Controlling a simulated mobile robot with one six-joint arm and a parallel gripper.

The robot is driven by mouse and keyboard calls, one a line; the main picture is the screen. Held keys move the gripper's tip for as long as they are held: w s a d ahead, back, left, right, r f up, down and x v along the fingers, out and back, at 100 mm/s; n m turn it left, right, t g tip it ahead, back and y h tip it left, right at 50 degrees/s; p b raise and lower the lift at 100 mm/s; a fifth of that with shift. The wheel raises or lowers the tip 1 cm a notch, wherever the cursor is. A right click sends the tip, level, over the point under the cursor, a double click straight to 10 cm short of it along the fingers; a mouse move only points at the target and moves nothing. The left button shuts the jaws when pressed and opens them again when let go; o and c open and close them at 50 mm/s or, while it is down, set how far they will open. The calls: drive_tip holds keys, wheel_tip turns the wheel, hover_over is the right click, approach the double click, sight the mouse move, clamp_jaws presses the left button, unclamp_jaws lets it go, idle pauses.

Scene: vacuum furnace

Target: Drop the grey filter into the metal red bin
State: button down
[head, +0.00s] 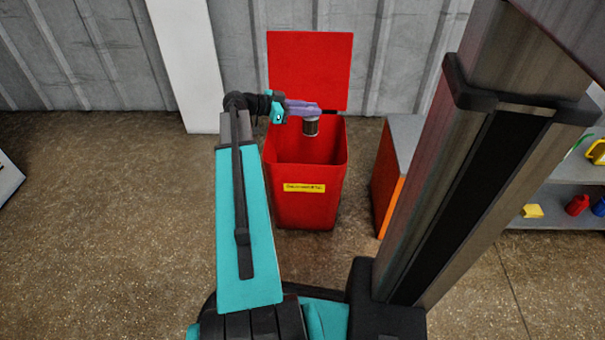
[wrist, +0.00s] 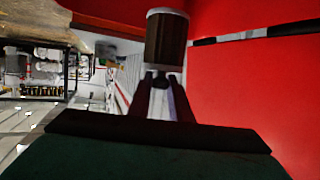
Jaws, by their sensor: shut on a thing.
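The red metal bin (head: 305,205) stands on the floor with its lid (head: 310,65) raised at the back and a yellow label on its front. My gripper (head: 308,108) reaches in from the left over the bin's opening. It is shut on the grey filter (head: 311,126), a small cylinder with a pale top, which hangs at the level of the bin's rear rim. In the wrist view the filter (wrist: 166,38) sits at the fingertips (wrist: 161,78), with red bin surface to the right and behind it.
A grey-topped cabinet with an orange side (head: 390,180) stands close to the right of the bin. A shelf (head: 560,190) with coloured containers is at the far right. A white panel (head: 188,65) leans at the back wall.

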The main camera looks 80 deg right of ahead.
sight(309, 119)
drive_tip(key=shift+f+b, duration=0.55)
drive_tip(key=shift+f, duration=1.5)
drive_tip(key=c, duration=1.5)
unclamp_jaws()
drive_tip(key=shift+c, duration=0.2)
drive_tip(key=shift+w, duration=0.15)
drive_tip(key=p+v, duration=0.4)
drive_tip(key=v, duration=0.9)
drive_tip(key=shift+w+a+p, duration=0.15)
drive_tip(key=shift+w+p, duration=0.05)
drive_tip(key=shift+p, duration=0.1)
drive_tip(key=shift+r, duration=0.1)
